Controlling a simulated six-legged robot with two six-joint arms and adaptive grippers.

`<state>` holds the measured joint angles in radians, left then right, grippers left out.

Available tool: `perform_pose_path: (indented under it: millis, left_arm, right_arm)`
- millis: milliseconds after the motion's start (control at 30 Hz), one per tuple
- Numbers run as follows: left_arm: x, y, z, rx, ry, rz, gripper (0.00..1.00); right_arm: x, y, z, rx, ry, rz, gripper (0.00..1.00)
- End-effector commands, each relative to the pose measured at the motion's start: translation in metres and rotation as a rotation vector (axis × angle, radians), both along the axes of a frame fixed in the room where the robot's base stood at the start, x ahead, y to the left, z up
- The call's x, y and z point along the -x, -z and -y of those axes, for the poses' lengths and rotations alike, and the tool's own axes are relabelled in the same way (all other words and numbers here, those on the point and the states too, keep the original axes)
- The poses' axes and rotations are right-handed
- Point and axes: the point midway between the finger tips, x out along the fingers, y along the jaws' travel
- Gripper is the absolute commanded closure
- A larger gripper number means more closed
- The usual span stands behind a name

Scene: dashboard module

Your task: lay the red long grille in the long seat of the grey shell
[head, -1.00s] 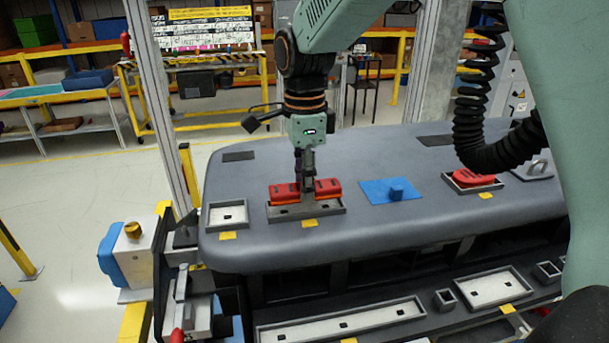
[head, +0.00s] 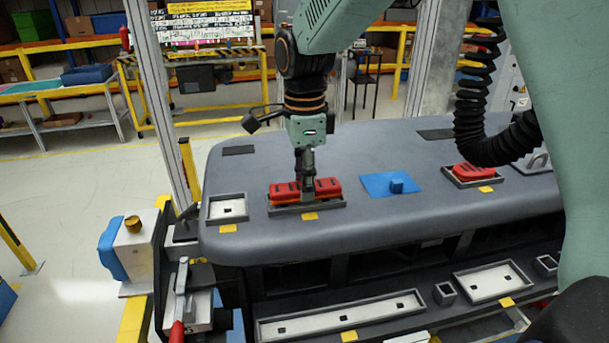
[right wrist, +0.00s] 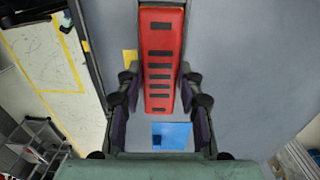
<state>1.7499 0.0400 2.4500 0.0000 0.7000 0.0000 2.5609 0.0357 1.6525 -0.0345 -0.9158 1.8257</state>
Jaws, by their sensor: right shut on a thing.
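The red long grille (head: 327,187) has dark slots and lies over a shallow grey-rimmed seat (head: 335,207) on the grey shell (head: 410,222). The front rim shows below it; I cannot tell whether the grille rests on the seat floor or is just above. My right gripper (head: 307,180) points straight down and is shut across the grille's middle. In the right wrist view the grille (right wrist: 160,60) runs lengthwise between the fingers, apparently level. My left gripper is not in view.
A blue plate with a knob (head: 377,185) sits right of the grille. A pale square seat (head: 222,203) is empty at left. Another red part (head: 475,171) sits in a tray at right. A long pale tray (head: 340,312) lies empty in front, below the shell's edge.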

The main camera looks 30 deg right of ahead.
Motion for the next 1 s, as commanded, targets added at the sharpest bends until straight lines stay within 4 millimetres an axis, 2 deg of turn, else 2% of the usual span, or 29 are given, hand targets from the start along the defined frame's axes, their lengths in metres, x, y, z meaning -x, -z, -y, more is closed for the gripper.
perform_pose_path:
  millis: [300, 333, 600, 1000]
  left_arm:
    - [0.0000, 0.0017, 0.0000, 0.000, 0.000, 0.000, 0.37]
    - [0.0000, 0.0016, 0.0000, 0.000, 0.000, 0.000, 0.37]
    - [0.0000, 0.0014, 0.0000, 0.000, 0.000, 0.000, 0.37]
    - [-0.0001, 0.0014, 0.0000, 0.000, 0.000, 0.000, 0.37]
  right_arm:
    - [-0.0001, 0.0070, 0.0000, -0.001, 0.000, 0.001, 0.95]
    - [-0.0002, 0.0068, 0.0001, -0.001, 0.000, 0.001, 0.62]
    - [-0.0002, 0.0064, 0.0001, -0.001, 0.000, 0.001, 0.39]
    - [-0.0005, 0.0011, 0.0001, 0.000, 0.000, 0.002, 0.37]
